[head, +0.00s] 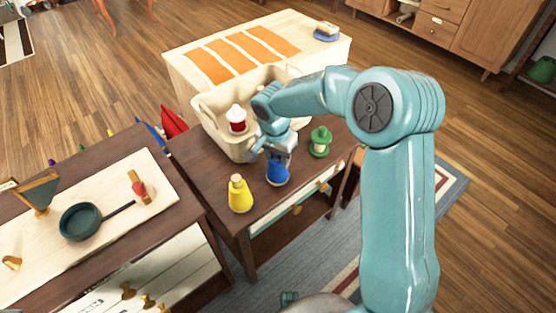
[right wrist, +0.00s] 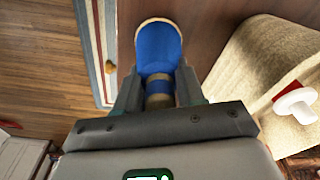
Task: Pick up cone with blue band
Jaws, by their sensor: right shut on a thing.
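The cone with blue band (head: 277,174) is mostly blue, with a tan neck, and looks upright at the front of the dark brown side table (head: 200,163). My right gripper (head: 276,152) comes down on it from above. In the right wrist view, the fingers of my right gripper (right wrist: 158,88) are closed around the narrow neck of the blue cone (right wrist: 158,48). I cannot tell whether its base touches the table. My left gripper is not in view.
A yellow cone (head: 240,196) stands left of the blue one, a green one (head: 320,143) to its right. Behind is a cream bin (head: 213,122) holding a red-and-white cone (head: 237,118). A counter with a pan (head: 80,221) is at left.

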